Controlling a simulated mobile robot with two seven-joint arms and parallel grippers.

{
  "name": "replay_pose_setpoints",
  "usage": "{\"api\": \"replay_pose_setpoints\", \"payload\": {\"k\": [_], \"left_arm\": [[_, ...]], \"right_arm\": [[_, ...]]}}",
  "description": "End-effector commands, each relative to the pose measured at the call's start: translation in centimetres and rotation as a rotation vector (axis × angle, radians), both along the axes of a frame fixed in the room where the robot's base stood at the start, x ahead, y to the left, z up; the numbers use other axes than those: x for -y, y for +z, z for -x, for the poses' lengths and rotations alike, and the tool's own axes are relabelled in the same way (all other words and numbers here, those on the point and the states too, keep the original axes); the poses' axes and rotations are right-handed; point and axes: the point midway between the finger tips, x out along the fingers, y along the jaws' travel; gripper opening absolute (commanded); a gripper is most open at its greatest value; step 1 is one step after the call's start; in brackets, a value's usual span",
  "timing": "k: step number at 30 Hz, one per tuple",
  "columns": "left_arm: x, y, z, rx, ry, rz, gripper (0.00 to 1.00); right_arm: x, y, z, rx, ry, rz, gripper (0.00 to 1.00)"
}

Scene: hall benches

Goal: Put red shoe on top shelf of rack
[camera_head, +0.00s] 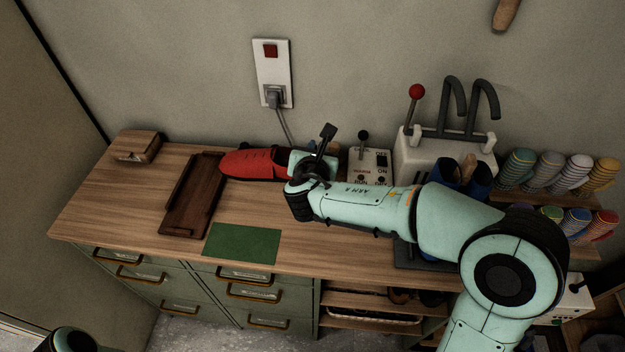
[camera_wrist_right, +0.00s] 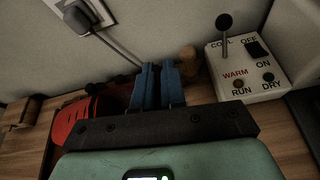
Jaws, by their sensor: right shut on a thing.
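The red shoe (camera_head: 255,164) lies along the back of the wooden bench top, toe to the left, by the wall. Its red part also shows in the right wrist view (camera_wrist_right: 70,118), left of the fingers. My right gripper (camera_head: 310,152) is at the shoe's right end, with its blue fingers (camera_wrist_right: 158,86) shut on it. The gripped part is mostly hidden, and I cannot tell whether the shoe touches the bench. Open wooden shelves (camera_head: 350,302) show under the bench at the right, with dark items inside. My left gripper is out of view.
A switch box (camera_head: 366,163) stands right of the gripper, near a white unit (camera_head: 420,160) with bent black tubes. Striped rolled items (camera_head: 550,168) sit farther right. A dark wooden tray (camera_head: 190,200), green mat (camera_head: 242,243) and wooden block (camera_head: 135,147) lie left. The bench front is mostly clear.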

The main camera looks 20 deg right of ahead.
Motion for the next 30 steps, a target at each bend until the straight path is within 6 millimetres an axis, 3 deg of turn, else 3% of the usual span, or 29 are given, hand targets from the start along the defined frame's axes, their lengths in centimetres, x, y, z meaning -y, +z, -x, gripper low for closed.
{"api": "replay_pose_setpoints", "payload": {"k": [1, 3, 11, 18, 30], "left_arm": [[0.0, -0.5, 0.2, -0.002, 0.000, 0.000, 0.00], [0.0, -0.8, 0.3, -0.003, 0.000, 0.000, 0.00], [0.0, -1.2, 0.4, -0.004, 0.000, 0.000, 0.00], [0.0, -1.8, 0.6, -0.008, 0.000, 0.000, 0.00], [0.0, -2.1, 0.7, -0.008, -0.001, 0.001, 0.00]], "right_arm": [[0.0, -1.6, 0.1, -0.004, 0.001, 0.001, 0.00], [0.0, -3.0, 0.0, -0.003, 0.000, 0.001, 0.00], [0.0, -5.3, 0.0, 0.002, -0.002, 0.001, 0.00], [0.0, -8.8, 0.0, 0.000, -0.001, 0.000, 0.00], [0.0, -9.2, 0.0, 0.004, -0.001, -0.001, 0.00]]}}
